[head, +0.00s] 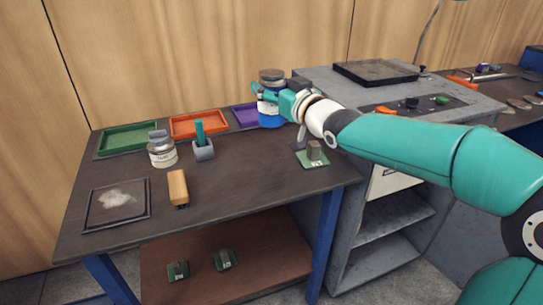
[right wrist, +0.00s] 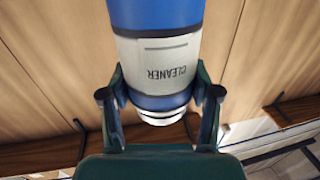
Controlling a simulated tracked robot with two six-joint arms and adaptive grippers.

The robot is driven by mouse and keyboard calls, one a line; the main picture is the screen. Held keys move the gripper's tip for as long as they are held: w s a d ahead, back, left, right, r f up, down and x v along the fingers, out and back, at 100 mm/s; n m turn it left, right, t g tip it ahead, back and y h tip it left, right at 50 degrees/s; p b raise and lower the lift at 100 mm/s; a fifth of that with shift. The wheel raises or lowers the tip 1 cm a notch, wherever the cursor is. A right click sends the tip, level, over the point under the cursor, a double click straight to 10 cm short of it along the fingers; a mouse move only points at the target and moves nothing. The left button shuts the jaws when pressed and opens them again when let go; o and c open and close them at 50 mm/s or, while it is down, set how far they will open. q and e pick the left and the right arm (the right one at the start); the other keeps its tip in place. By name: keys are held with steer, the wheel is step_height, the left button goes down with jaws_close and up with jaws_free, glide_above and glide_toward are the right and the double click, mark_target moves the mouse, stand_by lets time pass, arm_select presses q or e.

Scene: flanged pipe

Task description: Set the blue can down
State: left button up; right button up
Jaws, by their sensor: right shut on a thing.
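The blue can (head: 269,115) stands out near the back of the table, in front of the purple tray in the head view. It looks upright. In the right wrist view the blue can (right wrist: 157,60) shows a pale label reading "CLEANER", upside down in the picture. My right gripper (head: 283,104) is shut on the can from the right side. Its fingers (right wrist: 160,100) sit on both sides of the can in the right wrist view. I cannot tell whether the can's base touches the table. My left gripper is not in view.
A green tray (head: 127,139), an orange tray (head: 199,125) and a purple tray (head: 243,117) line the table's back. A paint can (head: 161,152), a grey holder (head: 203,151), a brush (head: 178,187) and a small green-based block (head: 313,155) stand forward. The front middle (head: 245,185) is clear.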

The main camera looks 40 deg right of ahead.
steer(key=shift+w+a+f+b, duration=0.1)
steer(key=shift+f+b, duration=0.45)
steer(key=shift+f, duration=4.05)
steer(key=shift+w+a+f+b, duration=0.1)
steer(key=shift+f+b, duration=0.4)
steer(key=shift+f, duration=4.1)
steer(key=shift+f, duration=0.1)
steer(key=o, duration=1.5)
steer(key=shift+c, duration=0.2)
steer(key=s+b, duration=0.1)
steer(key=s, duration=1.1)
steer(key=shift+a, duration=0.25)
